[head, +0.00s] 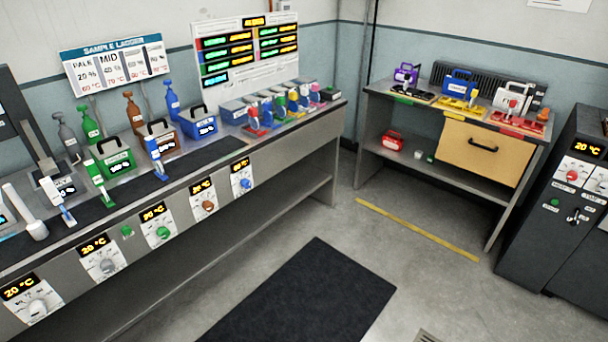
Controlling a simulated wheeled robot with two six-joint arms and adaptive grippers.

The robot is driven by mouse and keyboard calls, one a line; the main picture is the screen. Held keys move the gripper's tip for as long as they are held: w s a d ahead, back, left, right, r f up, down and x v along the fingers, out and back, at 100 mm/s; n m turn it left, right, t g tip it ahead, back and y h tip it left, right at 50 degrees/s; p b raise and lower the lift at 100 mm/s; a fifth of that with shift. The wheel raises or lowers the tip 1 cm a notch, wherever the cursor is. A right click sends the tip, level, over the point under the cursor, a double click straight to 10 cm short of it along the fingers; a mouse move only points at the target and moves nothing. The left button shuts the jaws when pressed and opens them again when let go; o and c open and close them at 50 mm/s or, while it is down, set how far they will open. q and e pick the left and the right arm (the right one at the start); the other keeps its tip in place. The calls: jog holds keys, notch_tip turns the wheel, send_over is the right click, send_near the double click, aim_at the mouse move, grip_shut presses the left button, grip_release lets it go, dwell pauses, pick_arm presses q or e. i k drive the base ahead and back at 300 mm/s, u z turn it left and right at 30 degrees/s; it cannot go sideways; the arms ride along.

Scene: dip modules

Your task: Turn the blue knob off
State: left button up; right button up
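The blue knob (244,184) sits on a white dial plate on the front face of the long grey bench (285,148), the rightmost in a row of several knobs. A small black display with yellow digits is just above it, too small for me to read surely. The knob's pointer setting is too small to tell. On the bench top above the knob row are a blue box (199,127) with a black handle, a blue lever (154,150) and a blue bottle (172,103). Neither of my grippers is in view.
Brown (208,206), green (163,232), grey (107,266) and white (37,306) knobs line the same front. A dark floor mat (305,295) lies before the bench. A second bench (440,125) stands at the back right, a dark cabinet (560,235) at the right. The floor between is clear.

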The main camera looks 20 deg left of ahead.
aim_at(246, 184)
jog(key=z, duration=0.5)
jog(key=i, duration=2.25)
jog(key=u, duration=1.05)
jog(key=i, duration=0.8)
jog(key=u, duration=0.75)
